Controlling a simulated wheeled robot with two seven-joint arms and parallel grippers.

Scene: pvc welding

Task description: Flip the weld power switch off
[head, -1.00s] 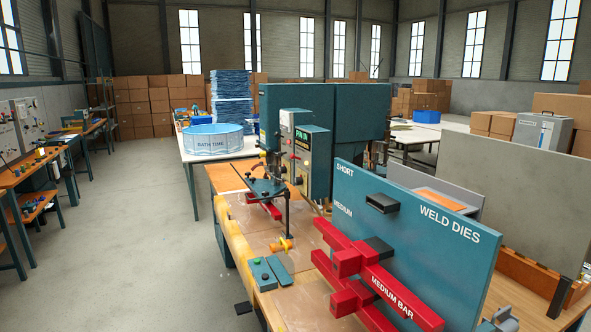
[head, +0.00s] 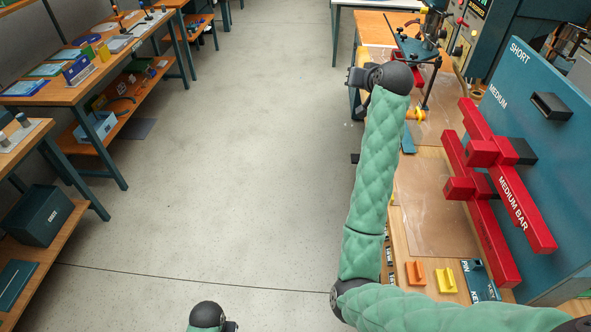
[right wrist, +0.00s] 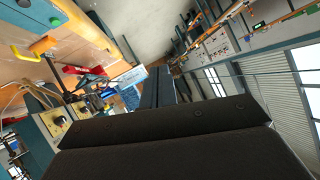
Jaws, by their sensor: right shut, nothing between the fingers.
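The welding machine (head: 508,40) stands at the top right of the head view, cut off by the frame edge, with a green display and several knobs on its front. A panel with a round knob (right wrist: 57,121) shows at the left of the right wrist view. I cannot tell which control is the weld power switch. My right arm reaches up the head view, its wrist beside the machine's table. My right gripper (right wrist: 165,84) is shut and empty in the wrist view, apart from the panel. My left gripper is not in view.
A teal board (head: 555,120) holds red bars (head: 490,160) right of my arm. Orange and yellow blocks (head: 446,280) lie on the front of the worktable (head: 425,225). Workbenches (head: 90,90) line the left side, with clear floor (head: 230,150) between.

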